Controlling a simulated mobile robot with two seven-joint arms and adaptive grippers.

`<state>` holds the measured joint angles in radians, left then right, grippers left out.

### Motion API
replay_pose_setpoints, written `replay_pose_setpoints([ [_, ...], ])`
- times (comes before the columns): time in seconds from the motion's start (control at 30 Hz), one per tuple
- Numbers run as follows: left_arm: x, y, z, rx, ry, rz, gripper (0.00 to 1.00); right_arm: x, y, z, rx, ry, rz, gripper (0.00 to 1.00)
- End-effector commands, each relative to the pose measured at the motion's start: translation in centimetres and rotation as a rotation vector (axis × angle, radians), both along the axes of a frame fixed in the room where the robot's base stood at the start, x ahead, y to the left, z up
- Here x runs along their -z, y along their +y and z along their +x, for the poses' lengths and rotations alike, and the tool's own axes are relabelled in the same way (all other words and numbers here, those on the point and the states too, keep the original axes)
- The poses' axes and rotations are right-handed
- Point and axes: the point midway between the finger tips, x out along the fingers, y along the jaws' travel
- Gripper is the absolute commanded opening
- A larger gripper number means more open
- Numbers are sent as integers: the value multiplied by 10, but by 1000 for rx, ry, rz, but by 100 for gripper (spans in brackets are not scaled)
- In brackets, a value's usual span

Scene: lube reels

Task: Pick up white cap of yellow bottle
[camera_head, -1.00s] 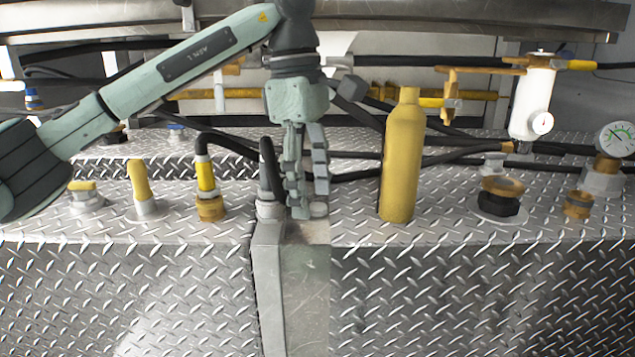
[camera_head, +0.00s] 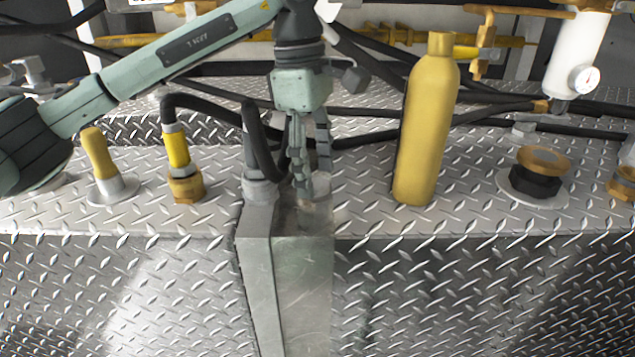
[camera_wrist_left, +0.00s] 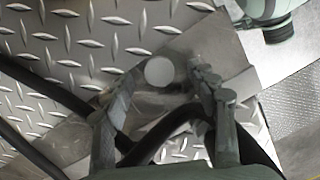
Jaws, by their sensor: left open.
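The yellow bottle (camera_head: 425,135) stands upright on the diamond-plate deck, with no white cap on its neck. A small round pale cap (camera_wrist_left: 159,71) lies on a smooth metal block, clear of the bottle. In the head view the cap is partly hidden behind my fingers. My left gripper (camera_head: 313,186) points down over the block, left of the bottle. In the wrist view my left gripper (camera_wrist_left: 168,80) is open, with one finger on each side of the cap and gaps between. My right gripper is not in view.
A black hose (camera_head: 205,100) loops close to the left gripper's left side and runs under it in the wrist view. A yellow-handled fitting (camera_head: 101,160) stands at left. A black-and-gold fitting (camera_head: 540,175) stands right of the bottle. The metal block (camera_head: 300,280) drops at the front edge.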

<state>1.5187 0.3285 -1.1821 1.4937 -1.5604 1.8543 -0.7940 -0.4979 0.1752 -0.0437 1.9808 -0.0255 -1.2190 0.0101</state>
Motion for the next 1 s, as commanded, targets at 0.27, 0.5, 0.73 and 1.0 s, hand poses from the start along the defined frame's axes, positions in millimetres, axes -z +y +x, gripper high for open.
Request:
replay_pose_setpoints([
  [0.27,10,-1,-1,0,-1,0,58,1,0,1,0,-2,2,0],
  [0.5,10,-1,0,0,-1,0,37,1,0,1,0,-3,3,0],
  [0.73,10,-1,0,0,-1,0,22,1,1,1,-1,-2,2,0],
  [1.0,3,-1,0,0,-4,-2,21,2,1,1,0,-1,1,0],
])
